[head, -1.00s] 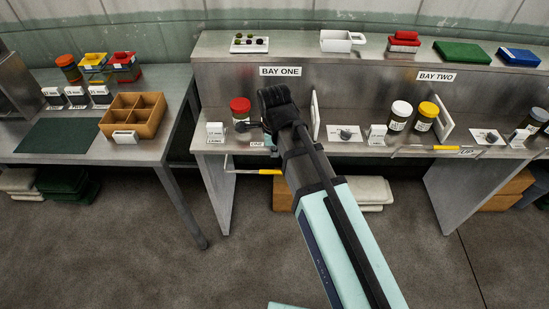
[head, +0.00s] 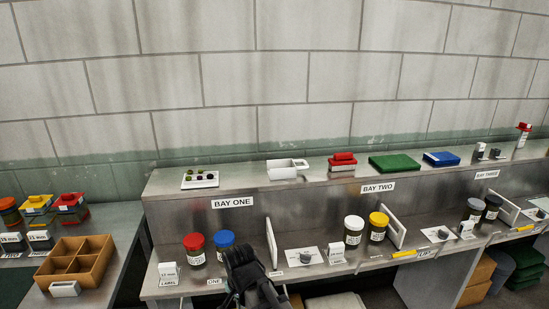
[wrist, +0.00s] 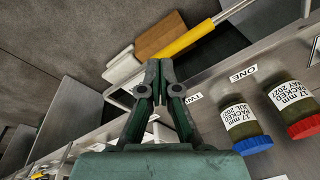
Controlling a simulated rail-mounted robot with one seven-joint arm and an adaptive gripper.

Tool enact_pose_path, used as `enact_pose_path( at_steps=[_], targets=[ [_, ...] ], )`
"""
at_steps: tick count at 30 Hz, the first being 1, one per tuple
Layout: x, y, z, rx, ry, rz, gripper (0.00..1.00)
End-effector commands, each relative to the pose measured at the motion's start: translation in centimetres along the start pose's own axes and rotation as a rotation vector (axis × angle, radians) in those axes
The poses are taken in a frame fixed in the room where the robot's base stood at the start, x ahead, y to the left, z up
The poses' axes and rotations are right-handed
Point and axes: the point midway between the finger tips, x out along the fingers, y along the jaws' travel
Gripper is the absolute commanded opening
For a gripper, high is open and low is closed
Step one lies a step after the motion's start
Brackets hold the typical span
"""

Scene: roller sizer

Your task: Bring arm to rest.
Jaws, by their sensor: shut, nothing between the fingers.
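My gripper (head: 250,270) shows as a dark shape at the bottom of the head view, in front of the Bay One shelf. In the wrist view my gripper (wrist: 158,72) has its two green fingers brought together, with nothing held. In the picture, the fingers are left of a blue-lidded jar (wrist: 245,124) and a red-lidded jar (wrist: 302,105), apart from both. In the head view the blue-lidded jar (head: 225,250) and red-lidded jar (head: 195,248) stand upright just left of my gripper. The rest of the arm is mostly out of the head view.
A yellow-handled rod (wrist: 188,41) crosses the wrist view close to the fingertips. A white upright divider (head: 271,243) stands right of the jars. White-lidded (head: 353,230) and yellow-lidded (head: 377,227) jars are further right. A wooden compartment box (head: 70,262) sits on the left table.

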Motion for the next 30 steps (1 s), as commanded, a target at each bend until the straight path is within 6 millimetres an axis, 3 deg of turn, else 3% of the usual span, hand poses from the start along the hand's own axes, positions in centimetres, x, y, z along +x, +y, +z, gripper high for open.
enact_pose_path(
  at_steps=[1,6,15,23,30],
  targets=[
    [2.1,1.6,0.3,-0.063,-0.017,0.020,0.00],
    [8.3,6.5,1.0,-0.259,-0.075,0.067,0.00],
    [17.4,16.2,4.1,-0.486,-0.216,0.128,0.00],
    [23.4,25.1,8.9,-0.576,-0.364,0.156,0.00],
    [27.1,32.9,15.1,-0.551,-0.513,0.176,0.00]
  ],
)
